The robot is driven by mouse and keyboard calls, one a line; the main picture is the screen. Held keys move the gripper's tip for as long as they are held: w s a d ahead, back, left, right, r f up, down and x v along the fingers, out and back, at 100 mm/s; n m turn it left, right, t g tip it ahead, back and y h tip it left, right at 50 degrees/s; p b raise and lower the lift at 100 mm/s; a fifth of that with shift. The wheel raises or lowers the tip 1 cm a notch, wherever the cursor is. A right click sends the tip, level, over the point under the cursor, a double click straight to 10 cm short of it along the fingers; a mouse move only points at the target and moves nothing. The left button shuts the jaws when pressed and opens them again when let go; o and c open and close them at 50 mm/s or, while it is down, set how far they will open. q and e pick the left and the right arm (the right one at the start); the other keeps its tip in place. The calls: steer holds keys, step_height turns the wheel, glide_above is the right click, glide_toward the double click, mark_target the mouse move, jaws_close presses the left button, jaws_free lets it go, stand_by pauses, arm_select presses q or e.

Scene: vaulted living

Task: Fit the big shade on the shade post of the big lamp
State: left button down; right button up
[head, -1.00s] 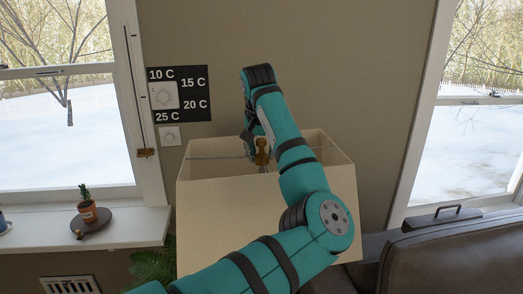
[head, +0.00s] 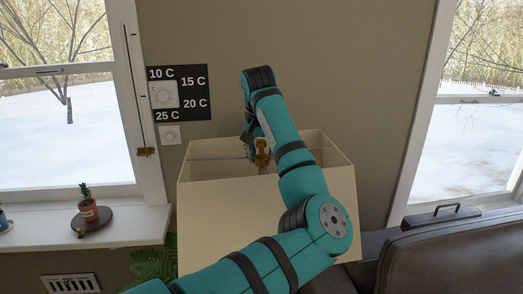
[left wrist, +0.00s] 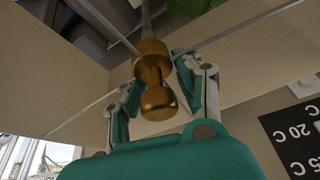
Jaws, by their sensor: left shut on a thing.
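The big shade (head: 225,215) is a cream, four-sided, open-topped shade, seen in front of the wall in the head view. Thin wires run from its sides to a brass knob (head: 262,153) at its middle. My left gripper (head: 256,150) is at the shade's top opening, shut on the brass knob. In the left wrist view, the knob (left wrist: 153,75) sits between the two fingers, with the shade's inner walls (left wrist: 258,50) around it. A pale rod (left wrist: 147,14) shows beyond the knob; I cannot tell whether they join. The lamp's base is hidden behind the shade and arm. My right gripper is not in view.
A windowsill (head: 130,228) with a small potted cactus (head: 88,208) is at the left. A green plant (head: 152,262) is close to the shade's lower left. A brown leather seat (head: 450,255) stands at the right.

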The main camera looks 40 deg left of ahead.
arm_select(q)
steer(key=shift+f, duration=0.65)
stand_by(0.6)
steer(key=shift+f, duration=0.5)
stand_by(0.8)
steer(key=c, duration=0.8)
jaws_free()
steer(key=v, duration=1.2)
steer(key=shift+s, duration=0.1)
steer(key=shift+f, duration=0.1)
